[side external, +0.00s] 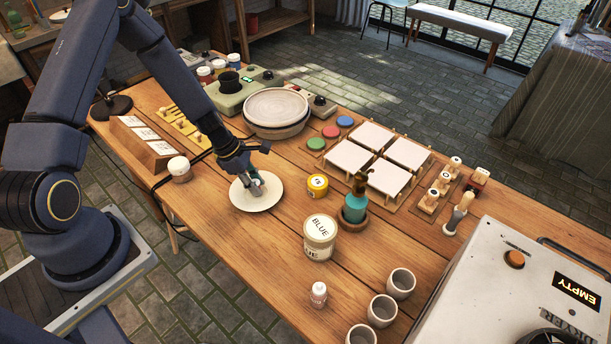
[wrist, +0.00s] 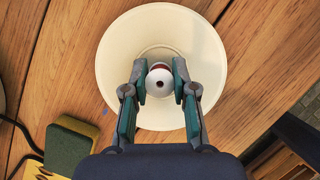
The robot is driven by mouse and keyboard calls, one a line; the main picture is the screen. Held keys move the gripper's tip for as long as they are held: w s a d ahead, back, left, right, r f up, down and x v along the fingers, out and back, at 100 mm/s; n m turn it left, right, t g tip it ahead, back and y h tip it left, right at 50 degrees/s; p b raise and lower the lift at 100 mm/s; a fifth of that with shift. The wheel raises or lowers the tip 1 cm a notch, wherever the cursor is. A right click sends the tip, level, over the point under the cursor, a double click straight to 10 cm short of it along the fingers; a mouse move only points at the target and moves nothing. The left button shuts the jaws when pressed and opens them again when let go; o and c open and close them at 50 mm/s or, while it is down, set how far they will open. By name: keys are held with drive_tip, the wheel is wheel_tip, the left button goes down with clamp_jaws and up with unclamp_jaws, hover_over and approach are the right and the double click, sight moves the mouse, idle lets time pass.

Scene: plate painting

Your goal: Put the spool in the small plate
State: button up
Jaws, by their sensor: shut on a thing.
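The small plate (side external: 262,200) is a round cream plate on the wooden table; in the wrist view it (wrist: 205,60) lies right beneath my gripper. My gripper (side external: 256,182) points down over the plate, and its fingers show on both sides of the spool in the wrist view (wrist: 160,82). The spool (wrist: 159,82) is white and round-ended with a dark centre hole and a reddish part behind it. It is held between the fingertips over the plate's middle. I cannot tell whether it touches the plate. In the side view the fingers mostly hide it.
A green and yellow sponge (wrist: 70,148) lies near the plate in the wrist view.

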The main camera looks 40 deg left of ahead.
drive_tip(key=o, duration=0.8)
drive_tip(key=shift+f, duration=0.1)
drive_tip(key=s+r+m+y, duration=0.1)
drive_tip(key=s+r+m, duration=0.15)
drive_tip(key=r, duration=0.75)
drive_tip(key=s+r+m, duration=0.1)
drive_tip(key=r+m, duration=0.3)
drive_tip(key=r, duration=0.6)
drive_tip(key=s+d+r+m+t+y, duration=0.1)
drive_tip(key=s+d+r+m, duration=0.1)
drive_tip(key=s+r+m, duration=0.5)
drive_tip(key=s+d+r+m+t+y, duration=0.1)
drive_tip(key=s+d+r+m, duration=0.2)
drive_tip(key=s+r+m, duration=0.4)
wheel_tip(320, 180, up, 2)
drive_tip(key=m, duration=0.4)
drive_tip(key=shift+s+r+m+t+y, duration=0.15)
drive_tip(key=shift+s+m+t+y, duration=0.1)
drive_tip(key=shift+m+t+y, duration=0.15)
